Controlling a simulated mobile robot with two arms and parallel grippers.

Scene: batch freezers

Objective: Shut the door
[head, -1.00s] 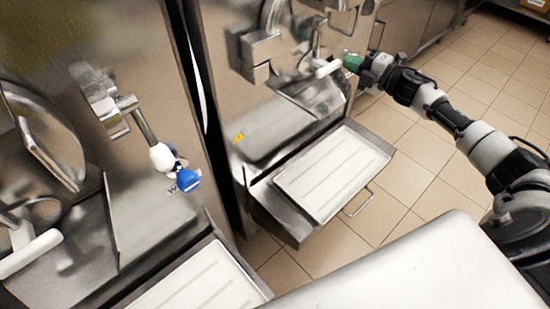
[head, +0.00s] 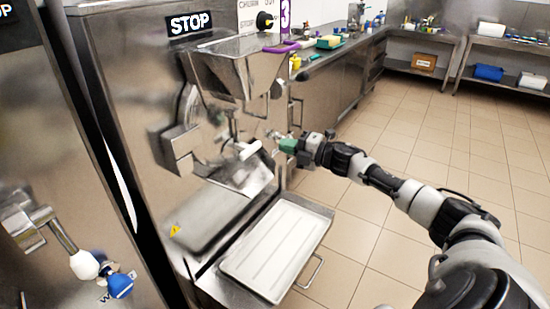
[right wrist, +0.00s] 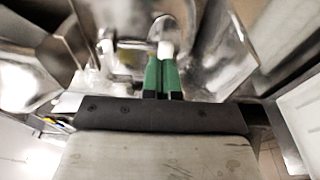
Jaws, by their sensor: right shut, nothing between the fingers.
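The freezer on the right has a metal front door assembly with a hopper (head: 240,68) on it. The door stands out from the cabinet front; how wide the gap is, I cannot tell. A white handle (head: 249,150) sticks out below the hopper. My right gripper (head: 288,145) has green fingertips, held together and empty, just right of this handle. In the right wrist view its two green fingers (right wrist: 161,76) lie side by side, with a white tip just beyond them and blurred shiny metal around. My left gripper is not in view.
A white tray (head: 278,225) sits on a metal shelf below the spout. A counter (head: 320,90) runs behind. The tiled floor (head: 410,140) at right is clear.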

